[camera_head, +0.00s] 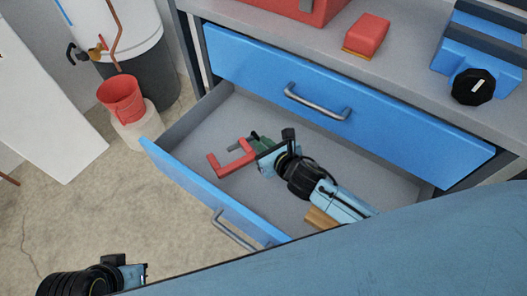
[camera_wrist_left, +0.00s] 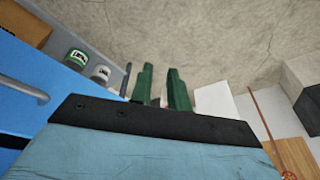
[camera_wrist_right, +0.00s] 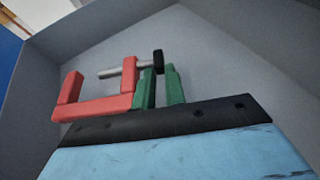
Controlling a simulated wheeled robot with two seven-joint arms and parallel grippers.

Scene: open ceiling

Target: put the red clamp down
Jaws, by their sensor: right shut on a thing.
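The red clamp (camera_head: 232,163) is an angular C shape with a grey screw bar, inside the open blue drawer (camera_head: 195,187). My right gripper (camera_head: 262,143) reaches down into the drawer and is shut on the clamp. In the right wrist view the green fingers (camera_wrist_right: 159,85) hold the clamp (camera_wrist_right: 95,107) at its right end, by the bar. The drawer walls surround it; whether the clamp touches the drawer floor I cannot tell. My left gripper (camera_wrist_left: 161,85) is open and empty outside the drawer; only its arm end shows at the head view's lower left.
A wooden-handled item (camera_head: 320,217) lies in the drawer beside my right arm. A closed blue drawer (camera_head: 400,125) is above. The worktop carries a red block (camera_head: 366,36) and a blue vise (camera_head: 480,50). A red bucket (camera_head: 121,99) stands left. Drawer floor left of the clamp is clear.

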